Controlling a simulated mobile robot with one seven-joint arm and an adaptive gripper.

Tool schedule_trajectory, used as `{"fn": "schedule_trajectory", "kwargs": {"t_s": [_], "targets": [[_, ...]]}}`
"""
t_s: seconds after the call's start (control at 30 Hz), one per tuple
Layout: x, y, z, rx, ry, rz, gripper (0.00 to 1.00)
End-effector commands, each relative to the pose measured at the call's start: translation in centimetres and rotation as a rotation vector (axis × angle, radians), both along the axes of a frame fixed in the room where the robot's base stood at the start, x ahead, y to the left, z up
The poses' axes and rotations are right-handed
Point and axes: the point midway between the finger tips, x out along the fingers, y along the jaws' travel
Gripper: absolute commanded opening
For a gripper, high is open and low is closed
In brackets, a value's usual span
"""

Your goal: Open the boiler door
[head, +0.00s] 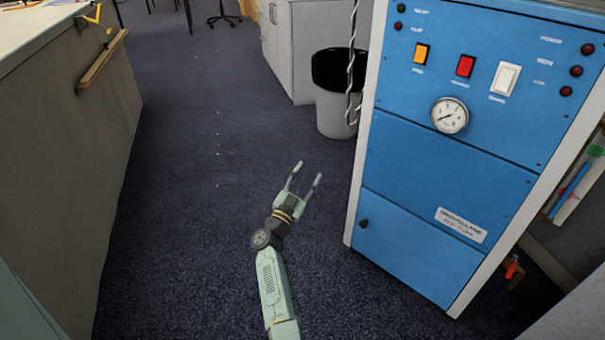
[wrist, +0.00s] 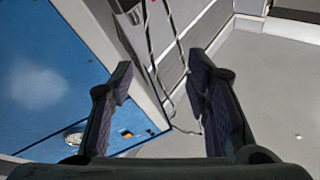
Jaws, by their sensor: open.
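The boiler is a tall blue cabinet with a white frame, at the right of the head view. Its lower blue door (head: 412,247) looks shut and has a small black knob (head: 363,223) at its left edge. My gripper (head: 305,178) is open and empty, to the left of the boiler and apart from it in the head view. In the wrist view my gripper (wrist: 165,75) shows two dark fingers spread apart, with the blue boiler panel (wrist: 45,75) at the left. The door knob cannot be made out in the wrist view.
A grey bin (head: 334,112) with a black liner stands behind the boiler's left side, with cables (head: 352,75) hanging near it. A long counter (head: 65,150) runs along the left. The dark carpet (head: 190,200) between is clear.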

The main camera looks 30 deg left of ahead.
Motion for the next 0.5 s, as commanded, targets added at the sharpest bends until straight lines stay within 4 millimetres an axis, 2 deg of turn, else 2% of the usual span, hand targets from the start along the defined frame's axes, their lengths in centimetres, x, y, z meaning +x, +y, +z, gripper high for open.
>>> {"fn": "schedule_trajectory", "kwargs": {"t_s": [0.2, 0.5], "targets": [[-0.14, 0.48, 1.33, 0.012, -0.02, 0.018, 0.44], [-0.16, 0.54, 1.44, 0.013, -0.021, 0.02, 0.44]]}}
